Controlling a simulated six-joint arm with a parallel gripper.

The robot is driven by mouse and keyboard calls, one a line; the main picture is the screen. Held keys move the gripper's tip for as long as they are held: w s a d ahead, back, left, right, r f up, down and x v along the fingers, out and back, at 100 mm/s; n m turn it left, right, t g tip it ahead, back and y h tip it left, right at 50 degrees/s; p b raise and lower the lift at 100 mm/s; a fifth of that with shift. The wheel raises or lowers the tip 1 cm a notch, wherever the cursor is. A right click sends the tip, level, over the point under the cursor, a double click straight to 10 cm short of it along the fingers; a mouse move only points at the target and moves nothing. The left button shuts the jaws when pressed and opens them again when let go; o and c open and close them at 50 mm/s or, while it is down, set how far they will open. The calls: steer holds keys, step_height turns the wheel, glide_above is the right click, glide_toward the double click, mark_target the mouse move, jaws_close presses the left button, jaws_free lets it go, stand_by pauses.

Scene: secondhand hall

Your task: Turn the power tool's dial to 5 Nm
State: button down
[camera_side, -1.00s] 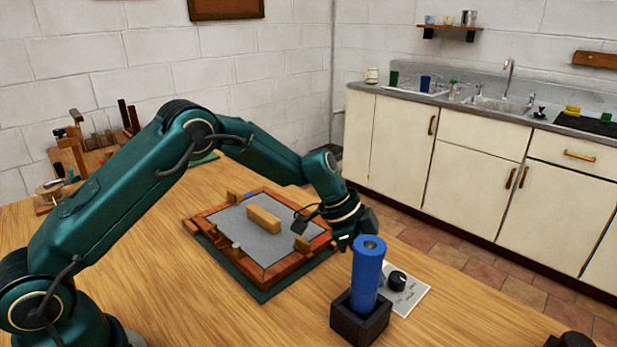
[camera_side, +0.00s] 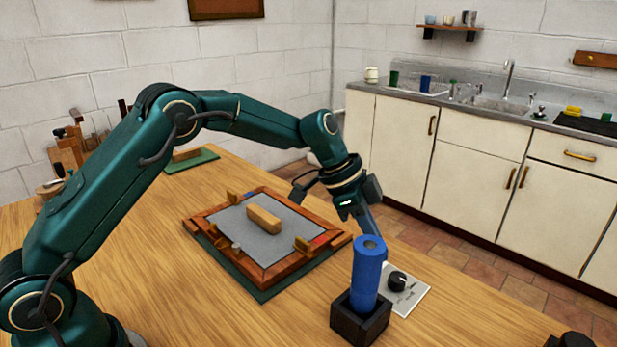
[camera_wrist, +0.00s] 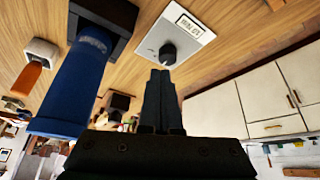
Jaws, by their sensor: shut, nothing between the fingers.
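The power tool, a blue cylinder (camera_side: 366,277), stands upright in a black square holder (camera_side: 361,318) near the table's front right. The dial is a black round knob (camera_side: 397,281) on a pale plate (camera_side: 411,296) just behind and right of it. In the wrist view the knob (camera_wrist: 168,53) sits on the plate with a small display (camera_wrist: 189,26), whose digits I cannot read surely. My gripper (camera_side: 373,228) is shut and empty, above and behind the tool. In the wrist view its fingertips (camera_wrist: 160,73) appear just below the knob, apparently apart from it.
A wooden-framed tray (camera_side: 266,277) with a wood block (camera_side: 264,219) lies left of the tool on a green mat. Bare tabletop lies in front; cabinets (camera_side: 472,188) stand beyond the table.

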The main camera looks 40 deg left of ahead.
steer(key=shift+w+a+f, duration=0.15)
steer(key=shift+w+f, duration=0.25)
steer(key=shift+f, duration=0.6)
steer(key=shift+w+a+f, duration=0.2)
steer(key=shift+w+f, duration=0.15)
steer(key=shift+f, duration=0.7)
steer(key=shift+w+a+f, duration=0.15)
steer(key=shift+w+f, duration=0.25)
steer(key=shift+f, duration=0.6)
steer(key=shift+d, duration=0.35)
steer(key=shift+s, duration=0.25)
steer(key=shift+s+d, duration=0.2)
steer(key=shift+s, duration=0.1)
steer(key=shift+s+a, duration=0.1)
steer(key=shift+a, duration=0.05)
steer(key=shift+s+a+r, duration=0.1)
steer(key=shift+a, duration=0.1)
steer(key=shift+r, duration=2.95)
